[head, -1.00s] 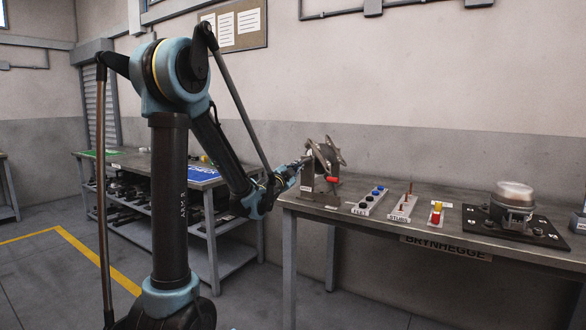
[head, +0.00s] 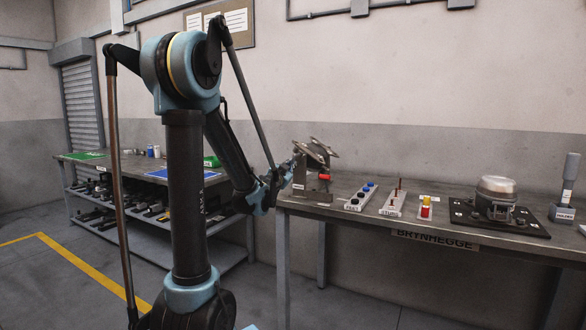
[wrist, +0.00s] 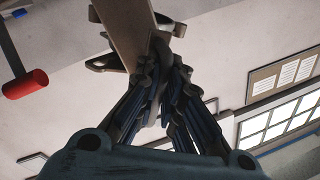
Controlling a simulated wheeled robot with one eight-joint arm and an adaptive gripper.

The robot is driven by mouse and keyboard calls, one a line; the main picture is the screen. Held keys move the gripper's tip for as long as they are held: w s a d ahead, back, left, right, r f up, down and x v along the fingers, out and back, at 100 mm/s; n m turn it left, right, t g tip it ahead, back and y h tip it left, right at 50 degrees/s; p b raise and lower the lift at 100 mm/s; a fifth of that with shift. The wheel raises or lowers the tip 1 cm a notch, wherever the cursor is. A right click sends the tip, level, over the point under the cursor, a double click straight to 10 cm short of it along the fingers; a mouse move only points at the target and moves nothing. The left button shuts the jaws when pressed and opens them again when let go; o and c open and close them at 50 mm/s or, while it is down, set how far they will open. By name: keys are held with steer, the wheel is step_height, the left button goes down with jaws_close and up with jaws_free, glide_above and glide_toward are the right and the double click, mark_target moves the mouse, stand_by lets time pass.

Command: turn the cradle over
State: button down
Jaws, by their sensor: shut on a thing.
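The cradle (head: 318,151), grey metal plates in a brown stand (head: 312,186), is at the left end of the right-hand bench. Its plates lie tilted above the stand. My gripper (head: 296,157) is at the cradle's left side. In the wrist view my gripper (wrist: 163,62) is shut on a part of the cradle (wrist: 128,30), a pale flat bar with metal lugs beside it. The fingers hide the exact grip point. A red-ended handle (head: 324,177) sticks out at the stand's front; its red end also shows in the wrist view (wrist: 25,84).
Along the bench (head: 400,222) stand a tray with blue knobs (head: 361,198), a tray with brown pins (head: 393,205), a red and yellow piece (head: 426,207), a compressor on a black plate (head: 496,203) and a grey tool in a holder (head: 565,190). Another bench (head: 130,163) stands left.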

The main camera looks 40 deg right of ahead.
steer(key=shift+a+f, duration=0.35)
steer(key=c, duration=1.7)
jaws_free()
steer(key=shift+r, duration=0.1)
steer(key=shift+s, duration=0.2)
steer(key=shift+d, duration=0.1)
steer(key=shift+w+d, duration=0.1)
steer(key=shift+w+f, duration=0.2)
steer(key=shift+w, duration=0.4)
steer(key=shift+s+r, duration=0.15)
